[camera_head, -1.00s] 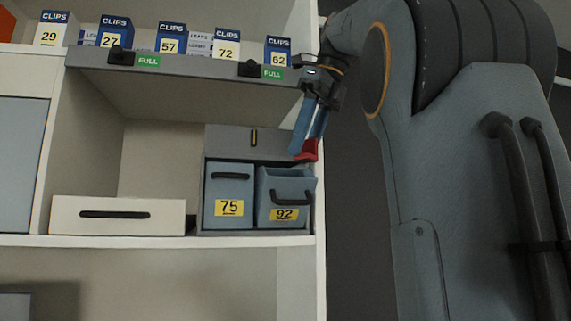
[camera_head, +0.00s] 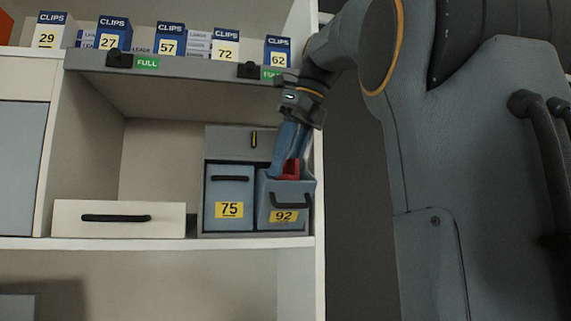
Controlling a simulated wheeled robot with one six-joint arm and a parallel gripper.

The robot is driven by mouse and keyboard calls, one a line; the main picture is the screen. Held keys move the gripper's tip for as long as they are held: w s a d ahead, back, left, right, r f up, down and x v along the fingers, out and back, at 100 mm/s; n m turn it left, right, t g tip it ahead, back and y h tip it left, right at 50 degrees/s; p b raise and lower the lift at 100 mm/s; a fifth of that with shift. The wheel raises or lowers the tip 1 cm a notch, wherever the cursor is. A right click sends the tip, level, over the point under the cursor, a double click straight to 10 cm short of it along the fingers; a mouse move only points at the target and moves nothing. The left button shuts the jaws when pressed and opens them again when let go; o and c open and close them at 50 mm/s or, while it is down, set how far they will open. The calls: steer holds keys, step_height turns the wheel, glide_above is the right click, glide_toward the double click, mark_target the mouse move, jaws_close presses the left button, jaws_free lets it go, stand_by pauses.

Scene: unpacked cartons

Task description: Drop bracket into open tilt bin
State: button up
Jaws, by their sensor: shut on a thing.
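The open tilt bin (camera_head: 266,215), blue-grey with a dark handle and a yellow 92 label, leans forward from its housing at the right end of the shelf. My gripper (camera_head: 287,173) points down at the mouth of this bin, with blue fingers. It is shut on the red bracket (camera_head: 291,168). The bracket is at the bin's opening, its lower part hidden behind the front wall. I cannot tell whether it touches the bin inside.
A shut bin labelled 75 (camera_head: 229,190) stands directly left of the open one. A white drawer box (camera_head: 165,217) is further left. Above, a grey ledge (camera_head: 190,68) carries several clip boxes. The white shelf side (camera_head: 319,200) is close on the right.

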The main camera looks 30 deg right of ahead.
steer(key=shift+f, duration=0.55)
steer(key=o, duration=0.8)
steer(key=shift+r, duration=0.5)
steer(key=shift+v, duration=3.85)
